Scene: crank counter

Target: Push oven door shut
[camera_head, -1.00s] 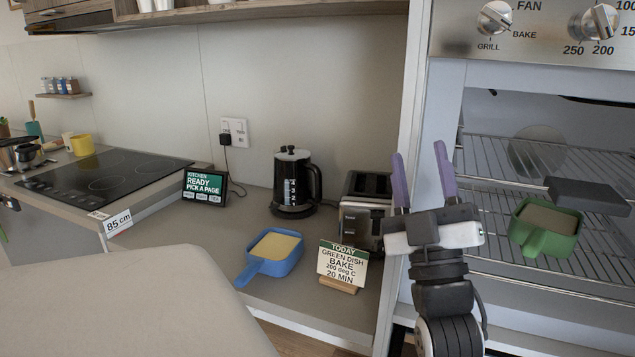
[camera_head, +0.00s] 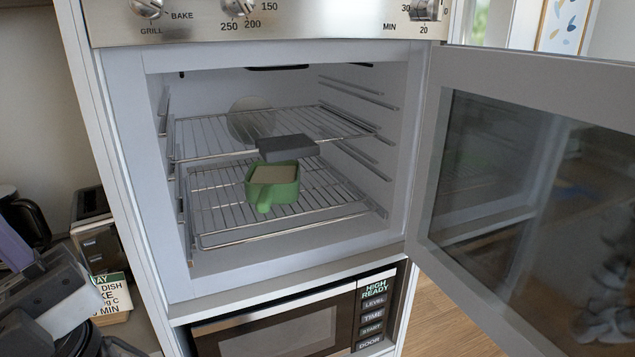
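The oven (camera_head: 175,270) stands open in front of me. Its door (camera_head: 432,200) is hinged at the right side of the opening and swung wide out toward me, with dark glass in a pale frame. A green dish (camera_head: 272,185) with a pale filling sits on a wire rack inside, its handle toward me. My gripper (camera_head: 10,245) is at the left edge, partly cut off, left of the oven and far from the door. One purple finger shows; its opening cannot be judged from this view.
A dark grey block (camera_head: 287,148) shows above the green dish. A microwave (camera_head: 265,335) sits below the oven. A recipe card (camera_head: 110,293), a toaster (camera_head: 98,245) and a kettle (camera_head: 25,222) stand on the counter at left. Floor (camera_head: 445,325) shows under the door.

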